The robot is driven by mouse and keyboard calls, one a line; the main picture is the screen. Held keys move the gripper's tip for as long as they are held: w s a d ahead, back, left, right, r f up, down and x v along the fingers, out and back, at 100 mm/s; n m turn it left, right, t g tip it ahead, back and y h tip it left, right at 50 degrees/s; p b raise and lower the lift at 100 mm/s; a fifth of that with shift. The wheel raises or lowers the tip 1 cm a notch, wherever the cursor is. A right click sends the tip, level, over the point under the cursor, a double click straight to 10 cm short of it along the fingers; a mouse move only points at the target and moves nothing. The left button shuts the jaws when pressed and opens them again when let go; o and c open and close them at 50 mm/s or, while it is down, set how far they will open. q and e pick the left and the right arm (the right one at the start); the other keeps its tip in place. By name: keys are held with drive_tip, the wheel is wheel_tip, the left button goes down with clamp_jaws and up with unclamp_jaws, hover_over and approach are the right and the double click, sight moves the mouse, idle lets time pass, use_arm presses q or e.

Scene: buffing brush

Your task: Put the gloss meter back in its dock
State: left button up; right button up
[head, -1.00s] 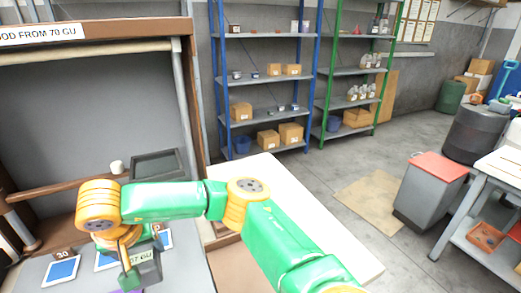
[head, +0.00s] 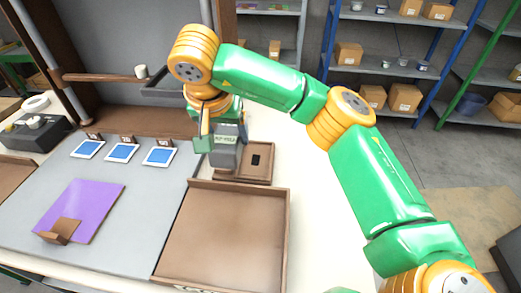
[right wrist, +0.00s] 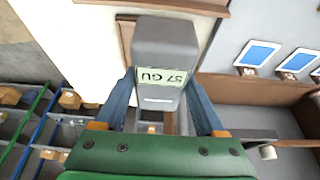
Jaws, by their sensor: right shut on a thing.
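The gloss meter (head: 224,154) is a grey box with a pale display. In the right wrist view the meter (right wrist: 165,45) shows "57 GU" upside down. My right gripper (head: 219,140) is shut on it, with a finger on each side in the wrist view. The dock (head: 259,175) looks like the low brown wooden tray with a black slot, at the right of the bench. The meter is over or just beside the dock's left part and hides some of it. I cannot tell whether they touch. My left gripper is not in view.
A large brown tray (head: 222,238) lies in front of the dock. Several blue tiles, one here (head: 122,152), stand left of the meter. A purple panel (head: 85,208) with a brown block (head: 62,231) lies at front left. White tabletop right of the dock is clear.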

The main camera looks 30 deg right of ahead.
drive_tip(key=w+d+f, duration=0.1)
drive_tip(key=d+f, duration=0.1)
drive_tip(key=w+d+f, duration=0.1)
drive_tip(key=d+f, duration=0.2)
drive_tip(key=w+d+f, duration=0.1)
drive_tip(key=d+f, duration=0.1)
drive_tip(key=d, duration=0.1)
drive_tip(key=shift+w+d+f, duration=0.1)
drive_tip(key=shift+w+f, duration=0.2)
drive_tip(key=shift+w, duration=0.05)
wheel_tip(320, 180, down, 3)
drive_tip(key=shift+d+r+p, duration=0.1)
drive_tip(key=shift+r+p, duration=0.05)
drive_tip(key=shift+p, duration=0.6)
drive_tip(key=shift+f, duration=0.3)
drive_tip(key=shift+f, duration=0.1)
drive_tip(key=o, duration=1.3)
